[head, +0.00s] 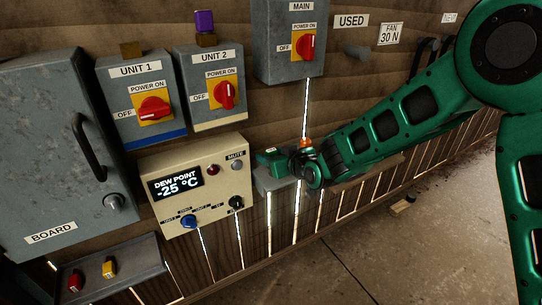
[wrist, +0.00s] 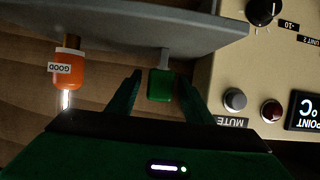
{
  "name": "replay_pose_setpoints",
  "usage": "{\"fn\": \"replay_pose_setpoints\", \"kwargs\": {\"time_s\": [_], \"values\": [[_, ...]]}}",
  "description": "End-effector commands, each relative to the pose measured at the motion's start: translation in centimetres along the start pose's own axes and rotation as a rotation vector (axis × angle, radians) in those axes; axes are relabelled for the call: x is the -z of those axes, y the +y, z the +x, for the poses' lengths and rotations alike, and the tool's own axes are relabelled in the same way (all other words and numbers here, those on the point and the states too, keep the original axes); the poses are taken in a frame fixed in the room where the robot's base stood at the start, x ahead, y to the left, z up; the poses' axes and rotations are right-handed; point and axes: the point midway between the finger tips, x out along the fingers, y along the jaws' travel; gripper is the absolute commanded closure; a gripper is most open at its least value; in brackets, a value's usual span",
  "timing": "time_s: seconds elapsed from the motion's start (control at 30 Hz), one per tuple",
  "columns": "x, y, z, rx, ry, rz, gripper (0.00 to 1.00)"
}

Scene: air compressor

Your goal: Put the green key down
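The green key (wrist: 161,86) shows in the wrist view, where the picture is upside down. Its grey shaft meets the grey shelf (wrist: 120,28). My gripper (wrist: 160,84) is open, with one finger on each side of the green key's head and a visible gap on both sides. In the head view my gripper (head: 272,157) is above the small grey shelf (head: 268,184), right of the dew point panel. The green key cannot be made out there, hidden by my gripper.
An orange item labelled GOOD (wrist: 67,72) is at the same shelf, beside the key. The dew point panel (head: 195,187) is close by on the left. A tray (head: 130,268) with red and yellow keys is at lower left. Switch boxes (head: 210,62) are above.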

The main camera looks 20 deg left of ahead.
Motion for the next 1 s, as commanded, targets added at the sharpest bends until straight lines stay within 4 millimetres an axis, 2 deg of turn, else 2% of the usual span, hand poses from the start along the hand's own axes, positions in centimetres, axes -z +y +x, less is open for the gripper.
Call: {"fn": "replay_pose_setpoints", "kwargs": {"time_s": [0.13,0.23,0.7,0.83,1.0], "values": [[0.2,0.0,-0.1,0.0,0.001,0.0,0.54],[0.2,0.0,-0.9,0.0,0.0,0.0,0.54],[0.3,0.0,-9.4,0.0,0.001,0.0,0.54],[0.3,0.0,-10.9,0.0,0.001,0.0,0.54],[0.2,0.0,-11.9,0.0,0.0,0.0,0.54]]}}
